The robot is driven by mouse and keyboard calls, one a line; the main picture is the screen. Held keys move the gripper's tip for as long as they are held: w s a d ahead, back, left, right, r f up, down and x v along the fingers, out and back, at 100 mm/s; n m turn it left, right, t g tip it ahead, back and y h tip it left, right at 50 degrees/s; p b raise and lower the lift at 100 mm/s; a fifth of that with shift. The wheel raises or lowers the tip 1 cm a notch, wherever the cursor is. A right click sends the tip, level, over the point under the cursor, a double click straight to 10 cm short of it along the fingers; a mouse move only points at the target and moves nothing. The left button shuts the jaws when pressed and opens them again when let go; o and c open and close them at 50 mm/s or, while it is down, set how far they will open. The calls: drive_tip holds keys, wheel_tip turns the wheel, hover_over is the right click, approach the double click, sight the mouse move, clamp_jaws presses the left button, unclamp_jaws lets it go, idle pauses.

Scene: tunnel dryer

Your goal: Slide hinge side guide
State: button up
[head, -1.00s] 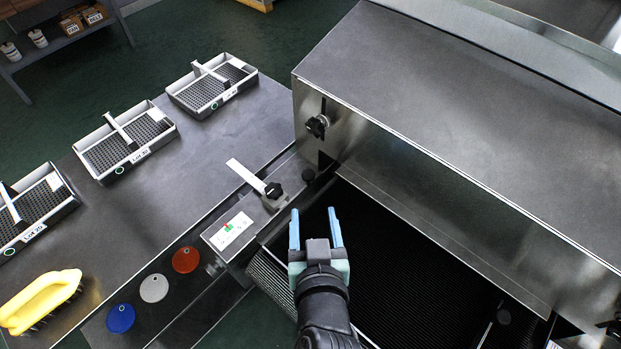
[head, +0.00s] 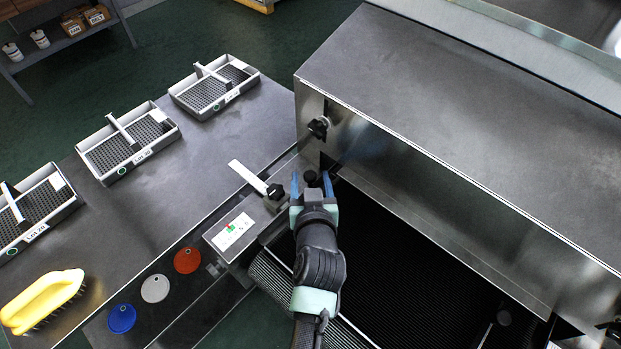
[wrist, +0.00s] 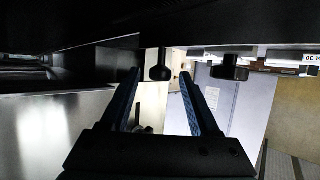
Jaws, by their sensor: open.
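A black guide knob (head: 311,177) stands at the far left corner of the dark conveyor belt, close to the dryer front. My gripper (head: 311,182) is open, with its two blue fingers reaching either side of this knob. In the wrist view the knob (wrist: 160,66) shows between and just beyond the fingertips; I cannot tell whether either finger touches it. The guide bar below it is mostly hidden by my gripper and arm. Another black knob (head: 504,317) sits on a thin bar at the belt's right side. I cannot tell from labels which guide is the hinge side one.
A black clamp knob (head: 275,191) with a white strip (head: 248,176) sits just left of my gripper. The dryer housing (head: 455,185) rises ahead and right, with a knob (head: 318,128) on its end. Trays (head: 127,142) and a yellow brush (head: 42,300) lie on the left table.

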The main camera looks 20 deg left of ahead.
clamp_jaws()
idle(0.3)
idle(1.1)
